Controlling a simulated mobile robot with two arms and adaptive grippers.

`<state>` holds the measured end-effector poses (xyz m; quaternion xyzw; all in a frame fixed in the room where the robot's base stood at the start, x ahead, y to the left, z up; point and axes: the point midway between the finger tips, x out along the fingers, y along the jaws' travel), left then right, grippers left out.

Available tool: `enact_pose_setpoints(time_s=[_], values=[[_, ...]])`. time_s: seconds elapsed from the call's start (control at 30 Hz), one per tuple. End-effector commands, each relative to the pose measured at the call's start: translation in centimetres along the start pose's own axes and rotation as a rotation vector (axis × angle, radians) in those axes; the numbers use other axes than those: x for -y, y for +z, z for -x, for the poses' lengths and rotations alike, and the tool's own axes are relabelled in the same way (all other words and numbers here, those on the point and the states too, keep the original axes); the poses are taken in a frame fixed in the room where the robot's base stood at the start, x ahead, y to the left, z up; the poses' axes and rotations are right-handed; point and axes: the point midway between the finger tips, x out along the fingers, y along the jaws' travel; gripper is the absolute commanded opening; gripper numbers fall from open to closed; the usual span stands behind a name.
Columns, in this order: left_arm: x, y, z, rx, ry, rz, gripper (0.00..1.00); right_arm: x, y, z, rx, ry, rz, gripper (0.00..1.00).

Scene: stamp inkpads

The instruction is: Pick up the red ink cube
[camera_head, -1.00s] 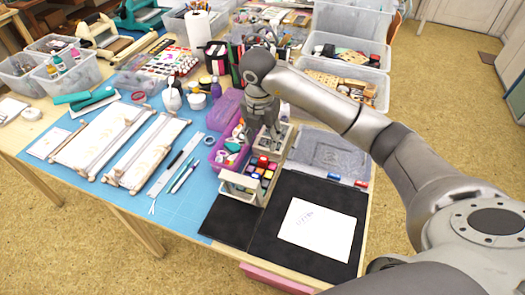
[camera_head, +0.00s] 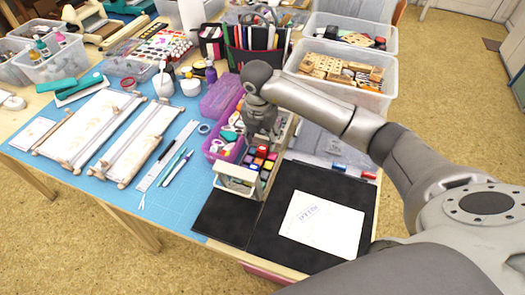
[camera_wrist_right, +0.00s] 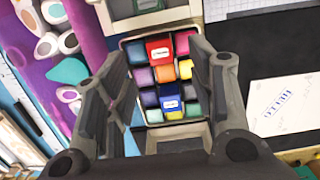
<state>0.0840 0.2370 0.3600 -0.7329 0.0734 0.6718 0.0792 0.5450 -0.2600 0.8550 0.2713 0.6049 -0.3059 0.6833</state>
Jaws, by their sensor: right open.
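The red ink cube (camera_head: 261,151) sits in a light tray of several coloured ink cubes (camera_head: 238,184). A blue cube with a similar label (camera_wrist_right: 171,102) sits nearer. My right gripper (camera_head: 257,139) is above the tray, just behind the red cube in the head view. Its fingers (camera_wrist_right: 158,66) are apart with nothing between them, one on each side of the cubes in the wrist view. My left gripper is not in view.
A purple box (camera_head: 216,150) of small items stands left of the tray. A black mat (camera_head: 270,225) with a white stamped sheet (camera_head: 321,224) lies in front and right. Pens and rollers lie on the blue mat (camera_head: 130,198). Clear bins (camera_head: 351,97) stand behind.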

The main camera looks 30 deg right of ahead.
Motion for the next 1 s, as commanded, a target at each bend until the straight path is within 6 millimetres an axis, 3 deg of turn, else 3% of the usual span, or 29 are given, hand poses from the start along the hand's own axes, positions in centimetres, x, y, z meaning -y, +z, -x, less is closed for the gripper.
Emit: enact_pose_setpoints(time_s=[0.33,0.63,0.93,1.0], values=[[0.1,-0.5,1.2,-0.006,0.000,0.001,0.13,0.0,-0.2,-4.6,-0.003,-0.002,-0.001,0.51],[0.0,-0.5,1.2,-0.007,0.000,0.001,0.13,0.0,-0.1,-5.2,0.000,-0.001,0.000,0.51],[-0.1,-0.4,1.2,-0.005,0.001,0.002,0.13,0.0,-0.1,-5.1,0.000,-0.001,0.000,0.12],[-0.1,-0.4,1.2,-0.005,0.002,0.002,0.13,0.0,-0.1,-5.1,0.000,-0.001,0.000,0.11]])
